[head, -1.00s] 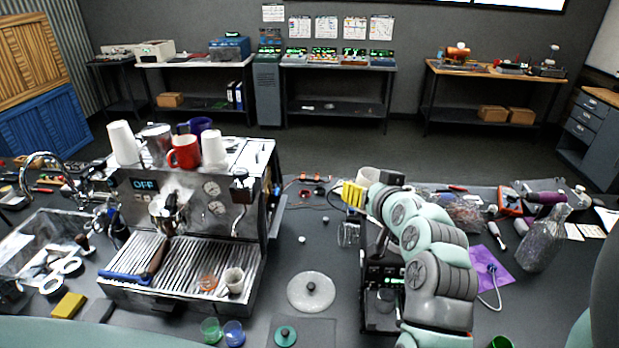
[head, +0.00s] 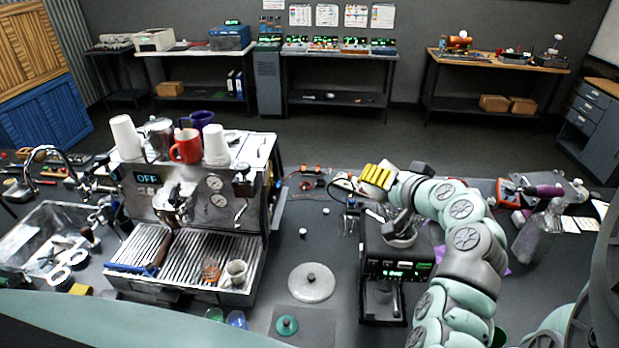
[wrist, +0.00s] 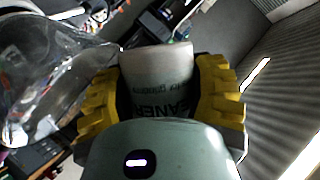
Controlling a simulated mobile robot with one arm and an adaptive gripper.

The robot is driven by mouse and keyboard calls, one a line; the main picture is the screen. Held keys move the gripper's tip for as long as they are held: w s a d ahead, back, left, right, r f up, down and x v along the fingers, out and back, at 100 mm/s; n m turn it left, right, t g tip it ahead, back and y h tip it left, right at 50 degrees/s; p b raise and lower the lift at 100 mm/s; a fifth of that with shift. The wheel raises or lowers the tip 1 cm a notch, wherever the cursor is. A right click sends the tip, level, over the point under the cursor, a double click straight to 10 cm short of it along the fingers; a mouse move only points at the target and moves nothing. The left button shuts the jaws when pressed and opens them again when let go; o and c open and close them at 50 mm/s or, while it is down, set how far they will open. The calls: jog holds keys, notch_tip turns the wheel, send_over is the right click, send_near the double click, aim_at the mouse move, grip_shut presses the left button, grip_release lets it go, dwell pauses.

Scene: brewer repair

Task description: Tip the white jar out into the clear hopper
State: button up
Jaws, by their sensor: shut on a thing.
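My gripper (head: 378,176) has yellow fingers and is above and slightly left of the black grinder (head: 385,290) in the head view. In the wrist view my gripper (wrist: 160,95) is shut on the white jar (wrist: 157,75), with a yellow finger on each side and dark lettering on the jar. A clear object, likely the hopper (wrist: 45,85), fills the left of the wrist view. The wrist view is strongly rolled.
An espresso machine (head: 205,210) with cups on top stands to the left. A clear bag-like item (head: 537,240) stands at the right. Table between machine and grinder is mostly open.

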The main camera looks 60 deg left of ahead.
jog(key=shift+w+r+m+g+p, duration=0.15)
jog(key=shift+r+m+g+p, duration=0.15)
jog(key=shift+m+p, duration=0.15)
jog(key=shift+r+m+g+y+p, duration=0.5)
jog(key=shift+r+m+g+p, duration=0.4)
jog(key=shift+p, duration=1.2)
jog(key=shift+w+f+m+y, duration=0.1)
jog(key=shift+f+m+y, duration=0.2)
jog(key=shift+f+m, duration=0.35)
jog(key=shift+w+d+r+m+g+y+b, duration=0.15)
jog(key=shift+w+r+m+g+b, duration=0.1)
jog(key=shift+w+m, duration=0.15)
jog(key=shift+w+d+r+m+g+y+b, duration=0.15)
jog(key=shift+w+m+g, duration=0.15)
jog(key=shift+w, duration=0.2)
dwell(0.6)
jog(key=shift+w+f+m+g+b, duration=0.15)
jog(key=shift+f+m+g+b, duration=0.1)
jog(key=shift+f+m+b, duration=0.45)
dwell(0.4)
jog(key=shift+w+d+r+m+y+b, duration=0.1)
jog(key=shift+w+r+m+y+b, duration=0.1)
jog(key=shift+r+m+y+b, duration=0.35)
dwell(0.5)
jog(key=shift+w+f+m+g+y+b, duration=0.3)
jog(key=shift+f+m+g+y+b, duration=0.15)
jog(key=shift+m+b, duration=0.45)
